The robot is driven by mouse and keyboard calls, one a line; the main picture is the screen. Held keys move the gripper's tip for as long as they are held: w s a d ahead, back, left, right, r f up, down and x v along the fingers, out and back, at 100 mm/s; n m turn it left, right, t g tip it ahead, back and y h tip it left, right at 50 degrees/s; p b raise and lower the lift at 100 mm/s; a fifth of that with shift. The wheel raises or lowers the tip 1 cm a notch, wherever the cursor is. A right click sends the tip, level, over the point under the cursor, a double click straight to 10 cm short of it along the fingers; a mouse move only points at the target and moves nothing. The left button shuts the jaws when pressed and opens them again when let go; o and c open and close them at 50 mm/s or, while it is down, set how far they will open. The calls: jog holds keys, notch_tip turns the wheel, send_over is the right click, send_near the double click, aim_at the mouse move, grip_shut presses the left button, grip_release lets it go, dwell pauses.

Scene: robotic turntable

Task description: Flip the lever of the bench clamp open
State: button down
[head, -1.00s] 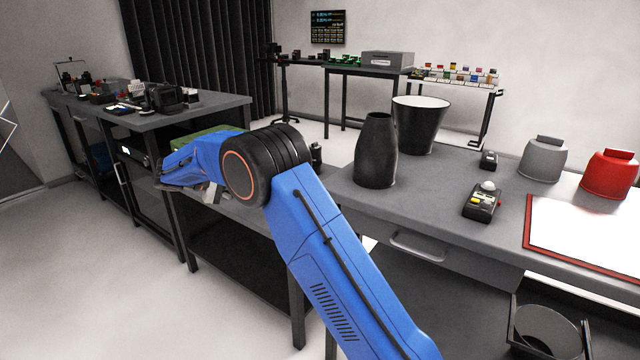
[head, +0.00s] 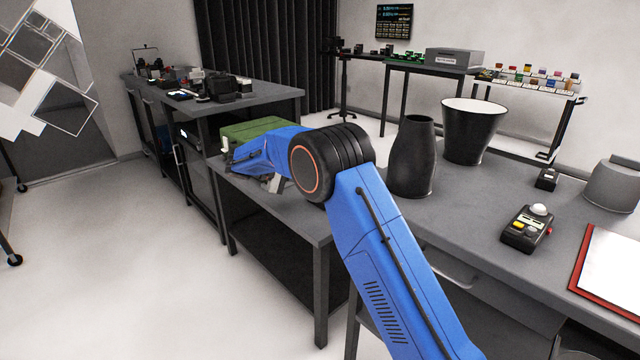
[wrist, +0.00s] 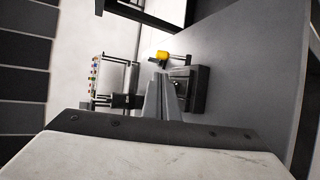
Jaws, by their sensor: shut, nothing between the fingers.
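The bench clamp (wrist: 187,90) appears in the wrist view as a dark grey block with a metal part on the bench surface. A yellow-tipped lever (wrist: 172,57) sticks out beside it, near the fingertips. My gripper (wrist: 164,78) is shut and empty; its two grey fingers lie together just left of the block. Whether they touch the clamp or lever I cannot tell. In the head view my gripper (head: 272,183) is low over the near bench, partly behind my blue arm. I cannot make out the clamp in that view.
The low grey bench (head: 300,222) stands under my gripper. A green case (head: 245,133) is behind my arm. To the right are a dark vase (head: 412,160), a black bucket (head: 470,130) and a button box (head: 526,228).

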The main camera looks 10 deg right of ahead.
jog(key=x, duration=0.8)
jog(key=shift+d+f, duration=0.1)
jog(key=shift+d, duration=0.1)
